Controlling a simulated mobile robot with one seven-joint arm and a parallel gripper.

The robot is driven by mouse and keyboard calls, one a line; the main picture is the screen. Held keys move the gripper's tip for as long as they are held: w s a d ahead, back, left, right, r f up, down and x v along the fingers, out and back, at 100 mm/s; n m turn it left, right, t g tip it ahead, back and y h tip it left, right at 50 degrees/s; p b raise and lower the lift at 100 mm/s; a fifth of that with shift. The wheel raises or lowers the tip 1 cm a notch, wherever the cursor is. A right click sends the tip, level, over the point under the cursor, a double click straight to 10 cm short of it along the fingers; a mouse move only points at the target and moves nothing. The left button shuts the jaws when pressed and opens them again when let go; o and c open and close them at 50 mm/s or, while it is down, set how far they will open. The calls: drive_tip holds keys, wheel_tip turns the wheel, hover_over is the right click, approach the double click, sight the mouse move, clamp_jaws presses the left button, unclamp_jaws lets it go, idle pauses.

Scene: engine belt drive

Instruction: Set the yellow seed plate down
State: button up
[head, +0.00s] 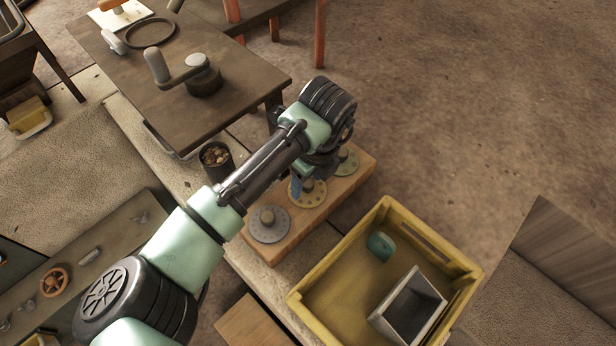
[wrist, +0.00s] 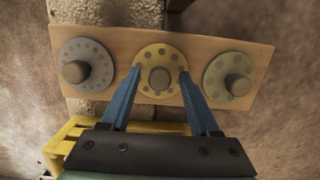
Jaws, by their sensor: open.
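The yellow seed plate (wrist: 159,57) is a round disc with a ring of holes and a grey-brown knob in its middle. It lies flat on a wooden board (wrist: 115,50), between a grey plate (wrist: 96,53) and a greenish plate (wrist: 240,62). In the head view the yellow plate (head: 316,195) is partly hidden by my arm. My gripper (wrist: 160,72) is open over the yellow plate, with one blue finger on each side of the knob. The fingertips appear apart from the knob; whether they touch the plate I cannot tell.
A yellow crate (head: 300,296) with a teal piece and a grey hopper-like box stands right of the board. A dark cup (head: 217,160) of small bits stands to its left. A brown table (head: 240,75) with a crank is behind.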

drive_tip(key=shift+r, duration=0.1)
wheel_tip(320, 180, up, 12)
drive_tip(key=s+d+p, duration=0.1)
drive_tip(key=p, duration=0.1)
drive_tip(key=w+d+r+n+t+h, duration=0.2)
drive_tip(key=w+d+r+t+h, duration=0.1)
drive_tip(key=d+r, duration=0.35)
drive_tip(key=w+d+r+n+t+h, duration=0.2)
drive_tip(key=d+r+t, duration=0.1)
drive_tip(key=d+r, duration=0.3)
wheel_tip(320, 180, up, 35)
drive_tip(key=n+t+y, duration=0.4)
drive_tip(key=n+t, duration=1.6)
drive_tip(key=n, duration=0.3)
hover_over(314, 196)
drive_tip(key=s+a, duration=0.1)
drive_tip(key=s, duration=0.8)
drive_tip(key=shift+w+a+r, duration=0.1)
drive_tip(key=shift+w+a, duration=0.05)
drive_tip(key=shift+w, duration=0.05)
